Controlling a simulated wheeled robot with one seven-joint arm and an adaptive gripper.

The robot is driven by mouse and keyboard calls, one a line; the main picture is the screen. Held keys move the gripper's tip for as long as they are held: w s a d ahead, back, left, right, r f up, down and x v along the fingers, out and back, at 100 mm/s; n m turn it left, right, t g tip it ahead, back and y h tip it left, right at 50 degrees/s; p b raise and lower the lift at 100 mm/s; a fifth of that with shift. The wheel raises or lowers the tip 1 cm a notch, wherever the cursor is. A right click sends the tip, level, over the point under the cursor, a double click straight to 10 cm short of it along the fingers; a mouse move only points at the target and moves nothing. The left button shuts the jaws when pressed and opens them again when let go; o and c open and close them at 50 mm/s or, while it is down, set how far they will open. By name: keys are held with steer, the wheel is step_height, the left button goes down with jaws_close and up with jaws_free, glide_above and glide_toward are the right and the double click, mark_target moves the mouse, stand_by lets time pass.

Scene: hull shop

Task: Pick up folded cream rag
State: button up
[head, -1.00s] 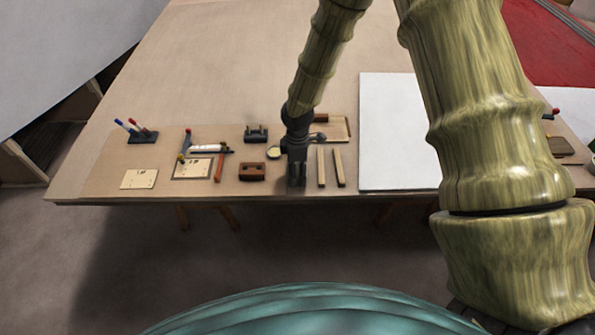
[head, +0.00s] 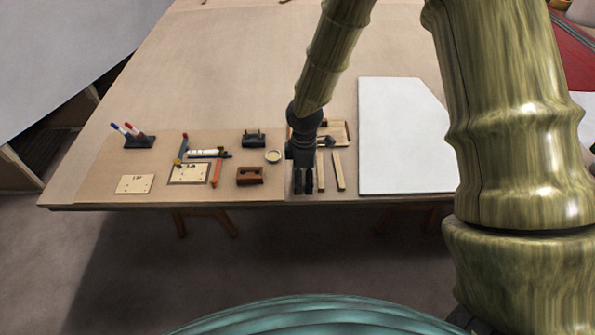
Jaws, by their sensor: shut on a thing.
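My gripper (head: 303,187) is over the near edge of the workbench, just left of two pale wooden strips, with its fingers pointing down. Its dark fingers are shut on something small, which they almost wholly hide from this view. I take it to be the folded cream rag, but its colour and shape do not show. No folded cream rag can be made out elsewhere on the bench. Whether the fingers touch the bench top or hang just above it, I cannot tell.
The two wooden strips (head: 338,171) and a shallow wooden tray (head: 346,133) are close on the right, before a large white sheet (head: 400,140).

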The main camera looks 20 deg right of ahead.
steer(key=s+d+r+b, duration=0.1)
steer(key=s+b, duration=0.1)
steer(key=s, duration=0.9)
steer(key=shift+s+d, duration=0.15)
steer(key=shift+d, duration=0.1)
